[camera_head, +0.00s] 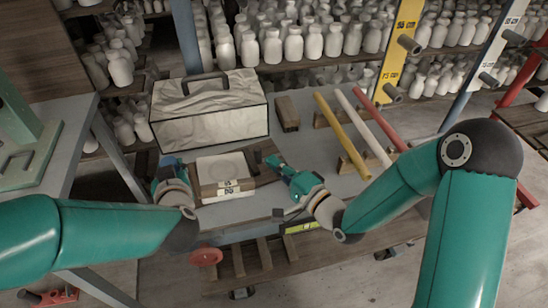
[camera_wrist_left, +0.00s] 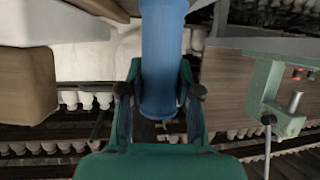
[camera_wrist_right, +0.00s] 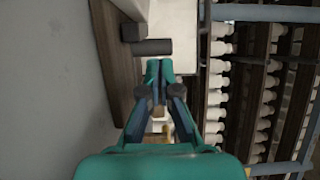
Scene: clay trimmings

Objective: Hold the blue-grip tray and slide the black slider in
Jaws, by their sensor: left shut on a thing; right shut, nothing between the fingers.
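The tray (camera_head: 220,167) lies on the grey table, a wooden body with a pale top panel and white labels on its front. My left gripper (camera_head: 168,166) is at its left side, shut on the blue grip, a blue cylinder filling the jaws in the left wrist view (camera_wrist_left: 163,55). My right gripper (camera_head: 276,163) is at the tray's right side, shut and empty. In the right wrist view a dark cylinder (camera_wrist_right: 152,47), seemingly part of the black slider, is just beyond my closed fingertips. I cannot tell whether they touch it. Most of the slider is hidden or unclear.
A covered box (camera_head: 210,115) with a dark handle stands behind the tray. A small wooden block (camera_head: 287,114) and yellow, white and red bars (camera_head: 342,135) lie to the right. Shelves of white bottles (camera_head: 300,42) fill the back. Bare table shows between block and bars.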

